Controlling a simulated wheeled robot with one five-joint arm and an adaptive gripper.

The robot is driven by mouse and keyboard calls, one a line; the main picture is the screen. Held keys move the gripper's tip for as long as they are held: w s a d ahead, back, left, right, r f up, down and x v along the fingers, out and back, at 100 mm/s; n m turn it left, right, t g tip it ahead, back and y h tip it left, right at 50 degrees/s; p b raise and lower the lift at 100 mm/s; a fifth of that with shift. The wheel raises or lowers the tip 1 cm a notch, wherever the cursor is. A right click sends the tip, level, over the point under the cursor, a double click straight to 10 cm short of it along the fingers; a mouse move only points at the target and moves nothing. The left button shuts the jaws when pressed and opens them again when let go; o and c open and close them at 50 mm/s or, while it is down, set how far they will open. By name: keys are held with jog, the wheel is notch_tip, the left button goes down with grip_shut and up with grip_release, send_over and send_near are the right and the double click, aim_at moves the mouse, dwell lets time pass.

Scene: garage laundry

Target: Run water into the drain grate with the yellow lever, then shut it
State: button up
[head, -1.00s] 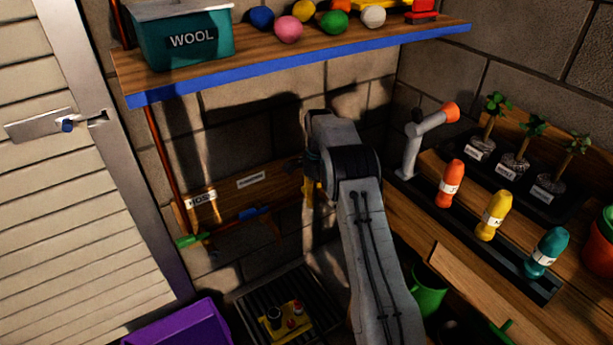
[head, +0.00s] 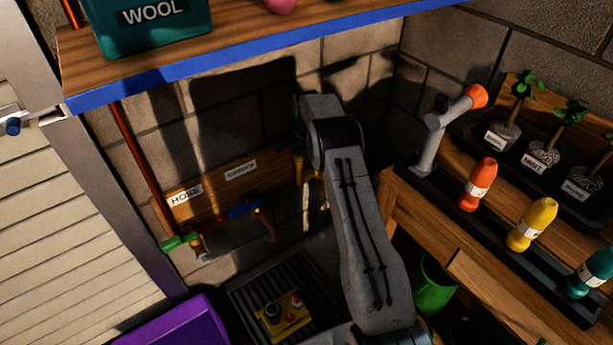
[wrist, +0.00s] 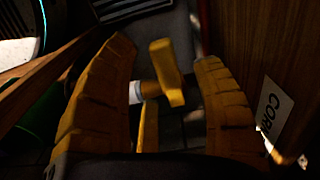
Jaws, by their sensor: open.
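In the wrist view a yellow lever (wrist: 166,73) stands between the two yellow fingers of my gripper (wrist: 164,52). The fingers are spread, with a visible gap on each side of the lever. In the head view my arm hides most of the gripper and the lever; only small yellow parts show beside the arm. The dark slatted drain grate (head: 246,296) lies on the floor below, left of my arm. I cannot see any water running onto it.
A wooden board (head: 215,187) with labels carries pipes with green and blue handles. A yellow block with knobs (head: 286,316) sits on the grate. A purple bin (head: 185,325) stands left of it. A shelf (head: 290,40) overhangs; a bench (head: 440,225) with bottles is at right.

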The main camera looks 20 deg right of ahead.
jog(key=shift+f, duration=0.95)
jog(key=shift+c, duration=0.4)
grip_shut()
